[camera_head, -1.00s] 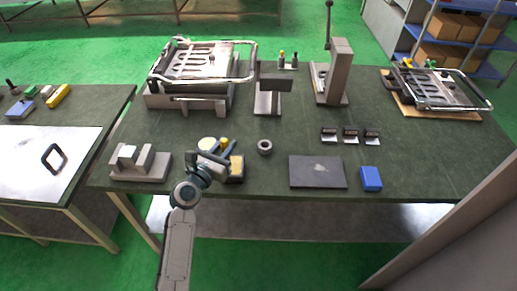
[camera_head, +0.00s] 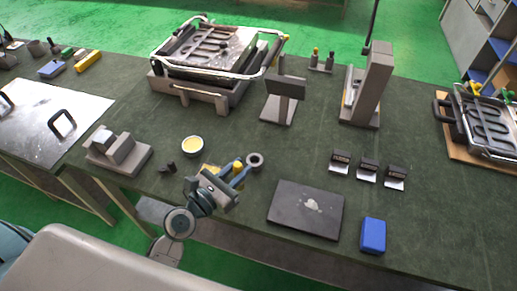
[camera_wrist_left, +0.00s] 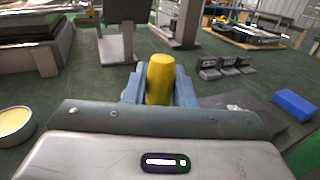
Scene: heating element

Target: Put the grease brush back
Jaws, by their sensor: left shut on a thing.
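My left gripper (camera_head: 233,174) is shut on a yellow-handled tool, likely the grease brush (camera_head: 238,164), and holds it above the front part of the green table. In the left wrist view the yellow handle (camera_wrist_left: 161,78) stands upright between the blue-grey fingers (camera_wrist_left: 133,90); its lower end is hidden. A round pot of pale yellow grease (camera_head: 192,145) stands left of the gripper, and also shows at the left edge of the wrist view (camera_wrist_left: 14,124). A small dark piece (camera_head: 167,168) lies near the pot. My right gripper is not in view.
A grey ring (camera_head: 255,160) lies close behind the gripper. A yellow-topped block (camera_head: 209,170) is partly hidden by it. A grey stepped block (camera_head: 118,152) is left, a dark plate (camera_head: 305,210) and blue box (camera_head: 373,235) right. A small stand (camera_head: 321,68) holds upright pieces at the back.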

